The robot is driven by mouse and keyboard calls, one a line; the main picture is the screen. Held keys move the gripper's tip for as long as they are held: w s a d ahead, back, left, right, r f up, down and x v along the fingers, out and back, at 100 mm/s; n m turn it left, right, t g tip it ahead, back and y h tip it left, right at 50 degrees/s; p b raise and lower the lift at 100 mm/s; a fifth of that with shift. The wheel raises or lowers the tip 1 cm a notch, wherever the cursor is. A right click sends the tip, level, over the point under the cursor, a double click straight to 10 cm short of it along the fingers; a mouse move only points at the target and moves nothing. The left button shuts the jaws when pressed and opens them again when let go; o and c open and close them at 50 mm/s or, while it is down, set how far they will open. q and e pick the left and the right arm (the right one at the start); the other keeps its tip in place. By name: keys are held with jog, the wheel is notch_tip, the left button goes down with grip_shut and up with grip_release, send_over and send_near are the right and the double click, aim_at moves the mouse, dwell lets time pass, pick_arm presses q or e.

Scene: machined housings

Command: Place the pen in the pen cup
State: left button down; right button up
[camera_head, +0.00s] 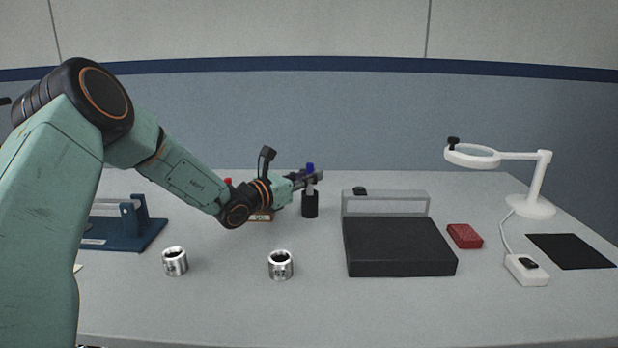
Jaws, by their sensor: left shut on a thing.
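The pen (310,168) shows a blue top end and stands upright in my left gripper (312,177). My left gripper reaches in from the left and is shut on the pen. The pen cup (310,206) is a small black cylinder standing on the table directly below the gripper. A pale part shows between the gripper and the cup's rim; I cannot tell whether the pen's lower end is inside the cup. My right gripper is not in view.
Two metal housings (175,261) (280,265) stand at the front. A black inspection box (400,247) is right of the cup, with a red block (464,236), magnifier lamp (531,206) and black mat (571,251) beyond. A blue fixture (147,229) is at left.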

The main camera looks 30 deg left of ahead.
pick_arm(q)
jog(key=shift+f, duration=0.2)
jog(key=c, duration=1.6)
grip_release()
jog(key=shift+w+f, duration=0.1)
jog(key=shift+o, duration=1.2)
